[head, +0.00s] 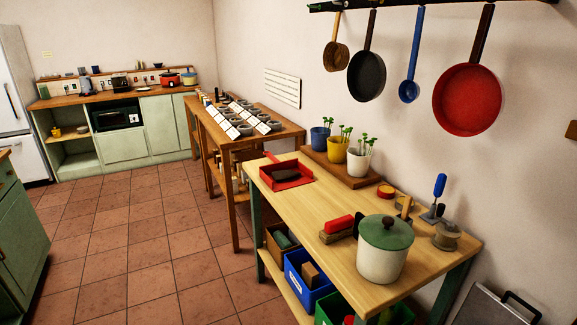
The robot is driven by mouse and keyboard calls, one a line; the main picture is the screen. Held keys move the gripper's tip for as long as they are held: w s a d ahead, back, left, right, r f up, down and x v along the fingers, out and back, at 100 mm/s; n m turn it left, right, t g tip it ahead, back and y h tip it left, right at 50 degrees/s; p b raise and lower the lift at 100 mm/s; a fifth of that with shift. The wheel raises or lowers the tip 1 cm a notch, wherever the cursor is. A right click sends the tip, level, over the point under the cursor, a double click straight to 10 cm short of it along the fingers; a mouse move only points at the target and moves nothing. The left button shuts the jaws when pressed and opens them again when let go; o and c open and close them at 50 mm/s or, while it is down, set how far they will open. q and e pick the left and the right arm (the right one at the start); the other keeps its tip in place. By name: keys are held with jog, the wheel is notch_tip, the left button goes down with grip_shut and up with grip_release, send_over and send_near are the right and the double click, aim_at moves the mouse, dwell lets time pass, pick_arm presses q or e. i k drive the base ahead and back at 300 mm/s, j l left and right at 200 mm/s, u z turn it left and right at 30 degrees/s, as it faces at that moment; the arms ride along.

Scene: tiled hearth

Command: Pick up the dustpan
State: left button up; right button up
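A red dustpan (299,180) lies on the left part of the wooden worktable (325,212) in the head view. Its short red handle (271,156) points to the far left. A dark object (288,174), perhaps a brush or dark debris, lies in the pan; I cannot tell which. Neither of my grippers shows in the view.
Pans hang above. A side table (290,133) stands behind. The tiled floor (130,255) at left is clear.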

aim_at(279, 176)
jog(key=i+j+z, duration=0.1)
jog(key=i+j, duration=0.15)
jog(key=i+j+z, duration=0.15)
jog(key=i+j, duration=0.15)
jog(key=i+j+z, duration=0.1)
jog(key=i+j, duration=0.25)
jog(key=i+j+z, duration=0.1)
jog(key=i+j, duration=0.15)
jog(key=i+j+z, duration=0.15)
jog(key=j, duration=0.3)
jog(key=i+j+z, duration=0.1)
jog(key=i+j, duration=0.2)
jog(key=j, duration=0.15)
jog(key=i+j+z, duration=0.15)
jog(key=j, duration=0.25)
jog(key=i, duration=0.1)
